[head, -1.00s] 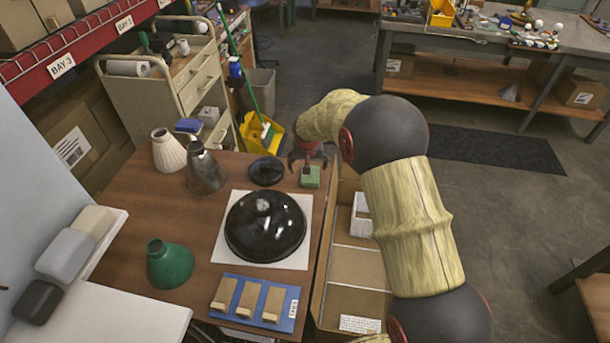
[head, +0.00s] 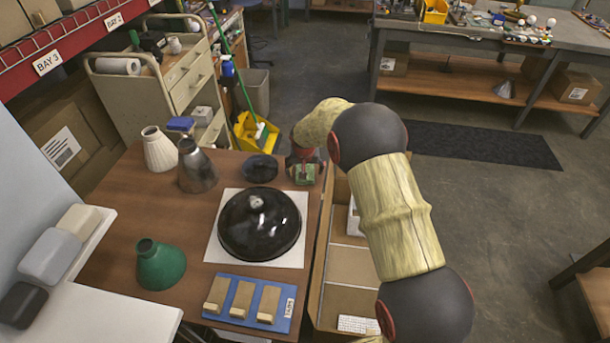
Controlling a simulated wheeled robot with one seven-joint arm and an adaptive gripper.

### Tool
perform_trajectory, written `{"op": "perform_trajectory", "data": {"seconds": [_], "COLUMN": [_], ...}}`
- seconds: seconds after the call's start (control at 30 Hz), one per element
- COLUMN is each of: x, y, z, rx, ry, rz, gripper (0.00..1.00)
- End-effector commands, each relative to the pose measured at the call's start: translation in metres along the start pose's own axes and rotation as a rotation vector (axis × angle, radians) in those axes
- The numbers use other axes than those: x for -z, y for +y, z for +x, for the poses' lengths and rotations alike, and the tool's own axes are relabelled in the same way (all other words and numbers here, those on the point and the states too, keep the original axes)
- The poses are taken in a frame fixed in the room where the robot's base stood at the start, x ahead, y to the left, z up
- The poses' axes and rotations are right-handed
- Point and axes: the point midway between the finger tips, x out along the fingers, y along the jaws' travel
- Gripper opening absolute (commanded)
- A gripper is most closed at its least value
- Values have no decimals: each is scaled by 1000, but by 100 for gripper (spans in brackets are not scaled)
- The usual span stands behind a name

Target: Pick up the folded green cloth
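The folded green cloth (head: 303,181) lies near the back right corner of the brown table, beside the black round lid. My gripper (head: 303,171) is down at the cloth, with its dark and red parts over the top of it. The fingertips are small and merge with the cloth. I cannot tell whether the fingers are shut on it or still apart. The cloth seems to be at table height.
A black round lid (head: 260,168) is left of the cloth, and a large glossy black dome (head: 259,224) sits in front on a white sheet. A partitioned cardboard box (head: 350,268) is along the table's right edge. A grey metal shade (head: 198,168) and a white shade (head: 159,150) stand left.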

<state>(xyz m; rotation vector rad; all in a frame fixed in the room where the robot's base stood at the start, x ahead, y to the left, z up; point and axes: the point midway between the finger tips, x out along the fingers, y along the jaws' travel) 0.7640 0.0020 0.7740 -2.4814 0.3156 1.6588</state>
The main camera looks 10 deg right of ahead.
Motion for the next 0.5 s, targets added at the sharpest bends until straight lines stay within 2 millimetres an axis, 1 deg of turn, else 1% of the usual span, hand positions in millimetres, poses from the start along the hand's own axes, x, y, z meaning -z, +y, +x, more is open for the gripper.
{"op": "perform_trajectory", "data": {"seconds": [0.5], "x": [-1], "y": [0], "z": [3], "rx": [0], "ry": [0], "rz": [0], "gripper": [74]}}
